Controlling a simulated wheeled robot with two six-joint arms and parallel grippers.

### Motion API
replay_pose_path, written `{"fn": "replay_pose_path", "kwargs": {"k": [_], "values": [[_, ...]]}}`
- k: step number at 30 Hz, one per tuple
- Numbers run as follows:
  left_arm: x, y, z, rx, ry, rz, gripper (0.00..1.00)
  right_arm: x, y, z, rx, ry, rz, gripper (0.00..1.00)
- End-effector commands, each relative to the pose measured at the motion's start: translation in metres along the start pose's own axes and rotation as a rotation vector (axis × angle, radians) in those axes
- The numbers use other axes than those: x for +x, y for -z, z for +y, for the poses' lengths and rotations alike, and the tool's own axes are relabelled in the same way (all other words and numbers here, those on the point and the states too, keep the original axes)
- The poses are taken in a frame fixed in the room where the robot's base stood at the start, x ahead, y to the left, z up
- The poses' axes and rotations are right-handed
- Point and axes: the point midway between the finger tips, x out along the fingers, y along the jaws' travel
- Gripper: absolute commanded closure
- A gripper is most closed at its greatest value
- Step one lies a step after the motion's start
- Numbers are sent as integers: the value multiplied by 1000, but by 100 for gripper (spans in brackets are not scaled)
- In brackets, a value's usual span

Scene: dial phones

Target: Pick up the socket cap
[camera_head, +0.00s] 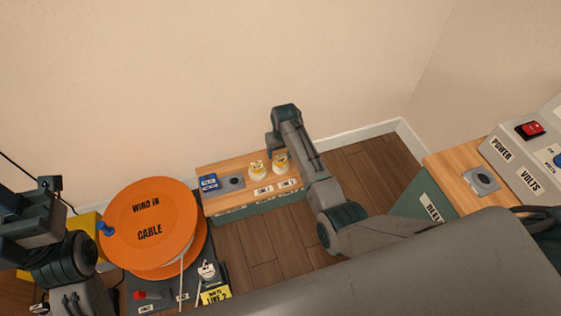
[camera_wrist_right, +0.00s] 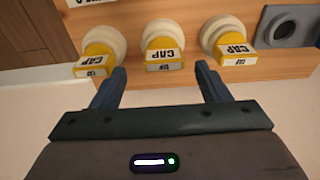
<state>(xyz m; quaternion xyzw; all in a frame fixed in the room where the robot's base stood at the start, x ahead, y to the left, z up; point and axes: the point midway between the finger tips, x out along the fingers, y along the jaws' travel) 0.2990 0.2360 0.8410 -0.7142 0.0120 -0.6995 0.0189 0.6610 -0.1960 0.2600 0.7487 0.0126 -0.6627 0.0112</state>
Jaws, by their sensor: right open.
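Three white round socket caps with yellow tags marked CAP show in the right wrist view: a left cap (camera_wrist_right: 103,45), a middle cap (camera_wrist_right: 163,40) and a right cap (camera_wrist_right: 224,38). In the head view two caps show, one (camera_head: 257,168) and another (camera_head: 280,163); the third seems hidden by my right arm. My right gripper (camera_wrist_right: 160,68) is open and empty, its fingertips either side of the middle cap's tag. Contact cannot be told. In the head view it (camera_head: 274,146) hangs over the shelf's back edge. My left gripper (camera_head: 18,235) is at the far left, its fingers unclear.
The wooden shelf (camera_head: 215,171) holds a grey socket (camera_head: 234,182) and a blue label block (camera_head: 208,182). An orange cable reel (camera_head: 150,215) stands left. A bench (camera_head: 450,165) with a power box (camera_head: 520,160) is right. Bare floor lies between.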

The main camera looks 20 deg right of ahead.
Motion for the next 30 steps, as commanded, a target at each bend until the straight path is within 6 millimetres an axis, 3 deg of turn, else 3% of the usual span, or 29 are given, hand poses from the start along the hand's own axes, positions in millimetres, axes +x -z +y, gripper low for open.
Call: {"fn": "replay_pose_path", "kwargs": {"k": [1, 7, 15, 24, 30], "values": [[-8, 0, 0, 3, 4, 2, 64, 12, -1, -2, 0, 1, -1, 31], [-21, -2, 2, 19, 20, 14, 64, 40, 0, -5, 0, 0, -1, 31], [-18, -2, 1, 23, 36, 14, 64, 42, 0, -4, 0, 0, 0, 31], [-18, -1, 1, 23, 34, 17, 64, 42, 0, -4, 0, 0, 0, 84], [-18, -3, 2, 20, 23, 14, 64, 42, 0, -4, 0, 0, 0, 85]]}}
